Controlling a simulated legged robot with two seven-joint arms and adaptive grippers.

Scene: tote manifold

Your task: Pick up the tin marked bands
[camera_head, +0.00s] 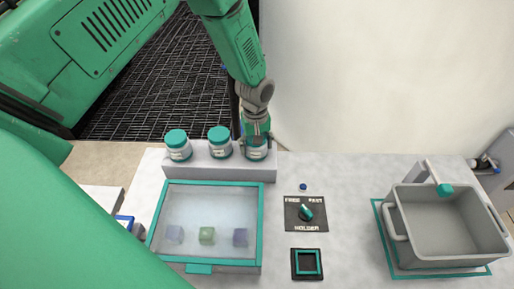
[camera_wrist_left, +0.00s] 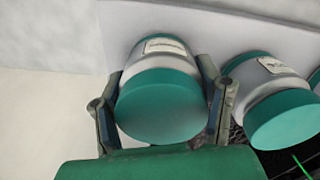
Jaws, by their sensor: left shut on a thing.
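Three white tins with green lids stand in a row on a grey rack (camera_head: 222,172) at the back left of the table. The left tin (camera_head: 177,146) and the middle tin (camera_head: 219,143) stand free. My left gripper (camera_head: 256,140) comes down from above onto the right tin (camera_head: 256,153). In the left wrist view its fingers (camera_wrist_left: 160,100) lie on both sides of the gripped tin (camera_wrist_left: 160,105), shut on it. The labels are too small to read. The neighbouring tin (camera_wrist_left: 275,98) is beside it, outside the fingers. My right gripper is not in view.
A clear-topped box with a green rim (camera_head: 261,215) holds several small cubes in front of the rack. A black panel with a green knob (camera_head: 306,213) and a black square frame (camera_head: 307,264) are right of it. A grey tub (camera_head: 400,228) stands at the right.

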